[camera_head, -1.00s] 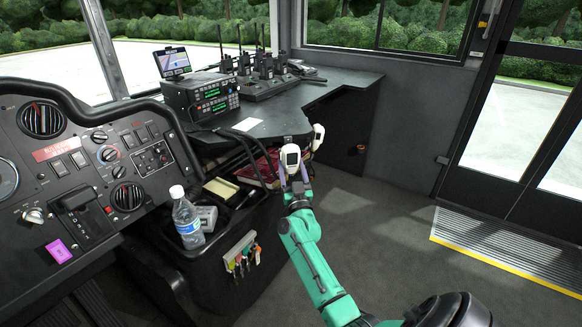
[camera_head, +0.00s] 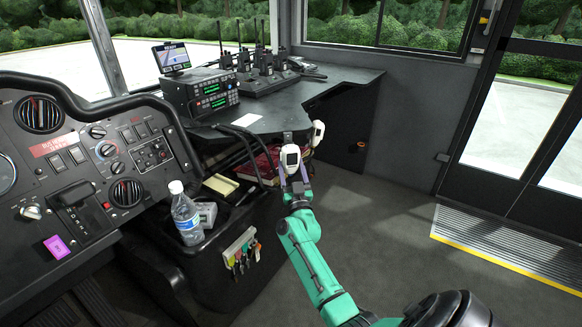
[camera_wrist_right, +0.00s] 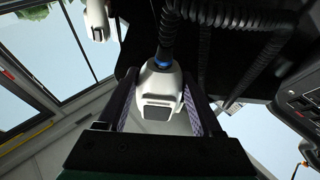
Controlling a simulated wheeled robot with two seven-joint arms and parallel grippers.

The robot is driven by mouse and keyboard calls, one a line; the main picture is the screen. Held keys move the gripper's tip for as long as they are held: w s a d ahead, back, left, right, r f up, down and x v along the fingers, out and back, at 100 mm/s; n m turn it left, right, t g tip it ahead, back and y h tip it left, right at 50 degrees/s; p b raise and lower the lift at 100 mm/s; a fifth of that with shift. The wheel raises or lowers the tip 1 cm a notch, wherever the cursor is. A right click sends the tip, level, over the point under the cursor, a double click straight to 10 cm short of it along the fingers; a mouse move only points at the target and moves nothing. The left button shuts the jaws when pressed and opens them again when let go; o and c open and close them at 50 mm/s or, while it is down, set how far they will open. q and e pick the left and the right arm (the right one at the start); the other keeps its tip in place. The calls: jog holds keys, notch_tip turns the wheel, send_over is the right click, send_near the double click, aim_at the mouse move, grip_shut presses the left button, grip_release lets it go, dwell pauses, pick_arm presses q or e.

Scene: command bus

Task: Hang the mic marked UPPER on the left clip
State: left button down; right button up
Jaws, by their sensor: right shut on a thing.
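A white handheld mic (camera_head: 290,155) with a dark square on its face is at the front edge of the desk. My right gripper (camera_head: 293,178) is shut on it from below. In the right wrist view the same mic (camera_wrist_right: 160,88) sits between the two finger pads, with a blue ring and black coiled cord at its far end. A second white mic (camera_head: 318,132) hangs just to the right and also shows in the right wrist view (camera_wrist_right: 97,20). I cannot read a marking on either mic. The clips are not clearly visible. My left gripper is not in view.
The dark desk (camera_head: 345,80) carries a radio unit (camera_head: 207,92), a small screen (camera_head: 172,57) and several handheld radios (camera_head: 262,70). Below is a console bin with a water bottle (camera_head: 186,215) and hanging keys (camera_head: 243,258). The floor (camera_head: 390,230) to the right is clear.

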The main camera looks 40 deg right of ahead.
jog(key=o, duration=1.2)
jog(key=shift+o, duration=0.2)
jog(key=p+v, duration=0.1)
jog(key=v, duration=1.3)
jog(key=shift+s+a+p, duration=0.2)
jog(key=shift+s+p, duration=0.1)
